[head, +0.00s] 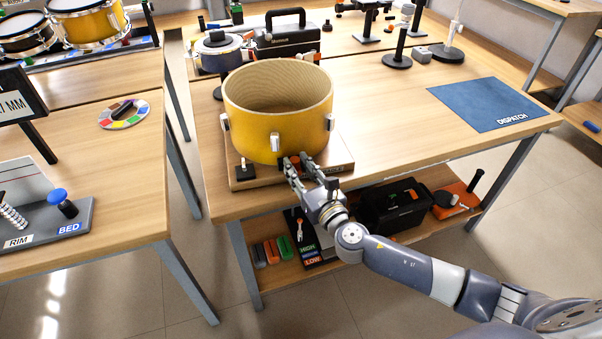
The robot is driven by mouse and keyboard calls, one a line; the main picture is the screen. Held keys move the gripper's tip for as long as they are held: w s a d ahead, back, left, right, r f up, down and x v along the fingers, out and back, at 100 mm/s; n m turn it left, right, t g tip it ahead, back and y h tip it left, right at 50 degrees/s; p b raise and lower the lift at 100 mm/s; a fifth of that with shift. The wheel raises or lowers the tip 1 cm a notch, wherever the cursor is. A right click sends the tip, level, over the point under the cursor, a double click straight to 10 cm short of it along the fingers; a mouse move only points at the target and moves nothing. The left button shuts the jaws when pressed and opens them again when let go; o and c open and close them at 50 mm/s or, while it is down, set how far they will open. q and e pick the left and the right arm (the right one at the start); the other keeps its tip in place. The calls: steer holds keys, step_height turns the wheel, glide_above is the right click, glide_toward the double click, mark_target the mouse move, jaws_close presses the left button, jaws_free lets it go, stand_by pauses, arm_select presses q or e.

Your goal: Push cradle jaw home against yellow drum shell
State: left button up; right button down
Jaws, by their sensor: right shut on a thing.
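The yellow drum shell (265,124) stands upright, open end up, on a wooden cradle board (334,160) near the front edge of the middle table. Silver lugs are spaced around its side. My right gripper (294,161) reaches in from the lower right to the front of the shell, low by the board. It is shut on a small dark part with some red, which appears to be the cradle jaw and is mostly hidden by the fingers. I cannot tell whether this part touches the shell. My left gripper is not in view.
A black block (244,171) sits on the board's front left corner. Behind the shell are a black toolbox (288,37) and a grey-blue drum (219,50). A blue dispatch mat (487,103) lies at right, with bare tabletop between. A shelf below holds a black case (393,207).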

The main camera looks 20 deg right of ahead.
steer(key=shift+r, duration=0.1)
steer(key=c, duration=1.4)
jaws_free()
steer(key=shift+w, duration=0.1)
steer(key=shift+o, duration=0.2)
steer(key=s+d, duration=0.2)
steer(key=s, duration=0.9)
steer(key=shift+s, duration=0.4)
